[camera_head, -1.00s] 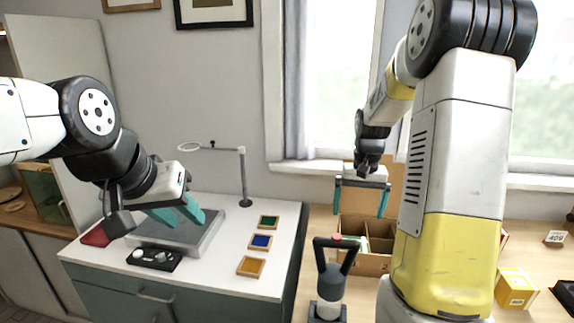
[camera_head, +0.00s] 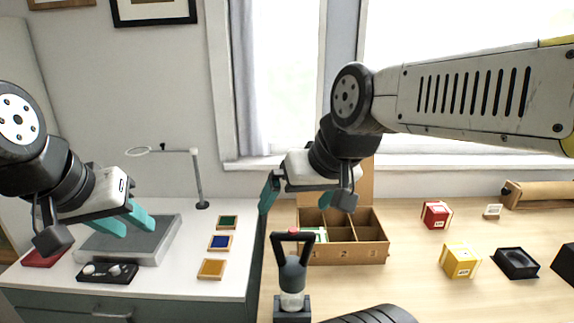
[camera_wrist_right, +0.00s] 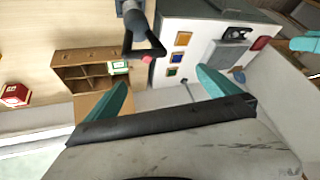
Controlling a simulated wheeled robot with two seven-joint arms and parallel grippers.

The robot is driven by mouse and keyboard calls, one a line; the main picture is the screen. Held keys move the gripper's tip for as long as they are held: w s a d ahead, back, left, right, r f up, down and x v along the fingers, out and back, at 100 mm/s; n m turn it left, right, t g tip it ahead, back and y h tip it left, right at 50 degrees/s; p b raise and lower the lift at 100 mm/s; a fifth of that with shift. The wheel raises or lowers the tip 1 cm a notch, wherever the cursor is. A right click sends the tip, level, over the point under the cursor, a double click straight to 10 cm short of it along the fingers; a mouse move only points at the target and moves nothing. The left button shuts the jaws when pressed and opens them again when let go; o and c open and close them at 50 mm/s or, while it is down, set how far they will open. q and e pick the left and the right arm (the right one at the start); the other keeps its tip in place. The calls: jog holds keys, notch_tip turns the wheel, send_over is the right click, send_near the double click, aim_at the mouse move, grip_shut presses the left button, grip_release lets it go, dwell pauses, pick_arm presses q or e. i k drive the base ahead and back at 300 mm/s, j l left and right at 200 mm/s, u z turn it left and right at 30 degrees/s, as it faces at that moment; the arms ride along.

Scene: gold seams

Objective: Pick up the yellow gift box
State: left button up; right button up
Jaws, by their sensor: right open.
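The yellow gift box (camera_head: 461,260) stands on the wooden table at the right of the head view, in front of a red gift box (camera_head: 436,214). My right gripper (camera_head: 308,198) is open and empty, above the left side of the compartment box and well to the left of the yellow box. Its teal fingers also show spread apart in the right wrist view (camera_wrist_right: 165,92), where the yellow box is not in view. My left gripper (camera_head: 122,222) is over the grey plate on the white cabinet, its teal fingers apart with nothing seen between them.
A wooden compartment box (camera_head: 345,252) stands mid-table, with a dark handled tool (camera_head: 292,280) in front of its left end. A black tray (camera_head: 516,262) lies right of the yellow box. Bare table lies between the compartment box and the yellow box.

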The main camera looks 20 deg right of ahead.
aim_at(459, 259)
jog(key=k+z, duration=0.15)
jog(key=z, duration=1.85)
